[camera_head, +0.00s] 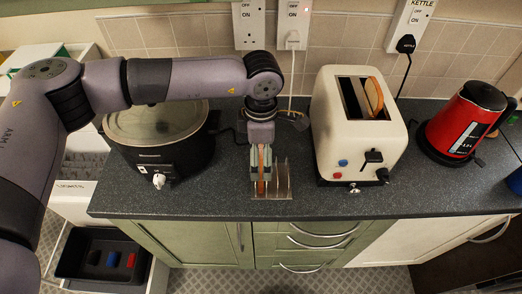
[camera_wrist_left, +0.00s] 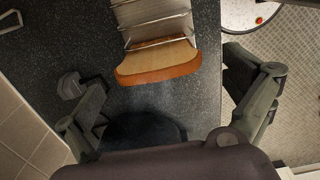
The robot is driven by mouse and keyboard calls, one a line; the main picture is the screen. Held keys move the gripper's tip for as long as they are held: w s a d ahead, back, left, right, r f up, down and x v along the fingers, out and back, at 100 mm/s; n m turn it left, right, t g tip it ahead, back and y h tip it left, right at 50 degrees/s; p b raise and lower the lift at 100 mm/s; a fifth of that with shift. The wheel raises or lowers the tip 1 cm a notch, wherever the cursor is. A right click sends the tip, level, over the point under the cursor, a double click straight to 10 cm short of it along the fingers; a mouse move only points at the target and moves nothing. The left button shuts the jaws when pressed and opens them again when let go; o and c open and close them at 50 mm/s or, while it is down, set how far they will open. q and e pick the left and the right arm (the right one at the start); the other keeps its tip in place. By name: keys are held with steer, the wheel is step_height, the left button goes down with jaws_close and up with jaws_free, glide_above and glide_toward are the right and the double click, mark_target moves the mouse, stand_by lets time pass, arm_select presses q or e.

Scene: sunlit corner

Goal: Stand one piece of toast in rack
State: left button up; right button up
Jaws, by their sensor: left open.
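A piece of toast (camera_head: 262,170) stands upright in the wire toast rack (camera_head: 281,183) on the counter. The left wrist view shows this toast (camera_wrist_left: 160,65), its brown crust towards the camera, between wires of the rack (camera_wrist_left: 150,18). My left gripper (camera_head: 262,163) is above the rack, with its fingers open on either side of the toast. In the left wrist view a gap shows between each finger and the toast. Another piece of toast (camera_head: 374,96) sticks up from a slot of the cream toaster (camera_head: 348,150). My right gripper is not in view.
A black slow cooker (camera_head: 165,150) with a glass lid stands left of the rack, below my left arm. A red kettle (camera_head: 459,125) stands right of the toaster. The counter front edge (camera_head: 220,215) is just before the rack. Sockets and cords are behind.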

arm_select(q)
steer(key=shift+r, duration=0.3)
step_height(320, 180, up, 11)
steer(key=shift+r, duration=0.2)
stand_by(0.7)
